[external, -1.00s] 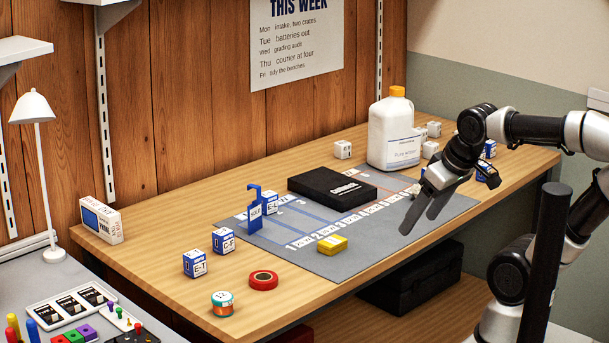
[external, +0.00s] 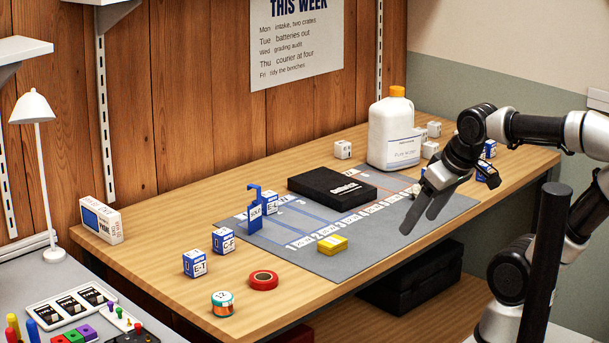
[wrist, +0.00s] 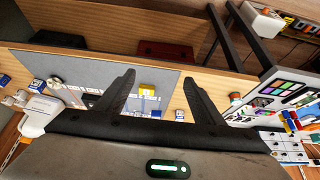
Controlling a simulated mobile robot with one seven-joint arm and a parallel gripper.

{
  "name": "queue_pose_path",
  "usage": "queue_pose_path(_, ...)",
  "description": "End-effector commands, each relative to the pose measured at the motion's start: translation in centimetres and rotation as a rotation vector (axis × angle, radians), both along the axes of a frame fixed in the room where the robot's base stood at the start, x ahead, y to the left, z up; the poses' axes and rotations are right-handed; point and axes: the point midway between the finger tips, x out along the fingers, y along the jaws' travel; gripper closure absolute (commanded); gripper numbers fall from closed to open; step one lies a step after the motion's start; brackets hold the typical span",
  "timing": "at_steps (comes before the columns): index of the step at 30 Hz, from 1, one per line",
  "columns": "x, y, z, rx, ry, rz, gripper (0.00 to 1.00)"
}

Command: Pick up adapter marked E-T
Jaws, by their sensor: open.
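The adapter that reads as E-T (external: 195,263) is a small blue and white cube. It stands on bare wood at the left front of the bench in the external view, left of the grey mat. A similar cube marked C-F (external: 223,240) stands just behind it, and another that seems to read E-L (external: 270,203) is farther back beside a blue stand. My gripper (external: 419,222) is open and empty, above the right part of the mat, far from the E-T cube. Its two fingers (wrist: 159,75) also show in the wrist view, where I cannot read the cube markings.
The grey mat (external: 345,265) bears a black box (external: 332,188), a yellow block (external: 333,244) and the blue stand (external: 254,210). A white jug (external: 394,130) stands at the back. Red tape (external: 263,280) and a teal-orange roll (external: 222,303) lie near the E-T cube.

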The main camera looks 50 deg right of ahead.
Motion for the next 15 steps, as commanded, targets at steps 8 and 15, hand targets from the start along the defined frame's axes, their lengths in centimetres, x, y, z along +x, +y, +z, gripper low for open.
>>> queue_pose_path(8, 0.0, 0.0, 0.0, 0.000, 0.000, 0.000, 0.44)
queue_pose_path(15, 4.2, 1.4, 3.4, 0.037, 0.024, 0.010, 0.44)
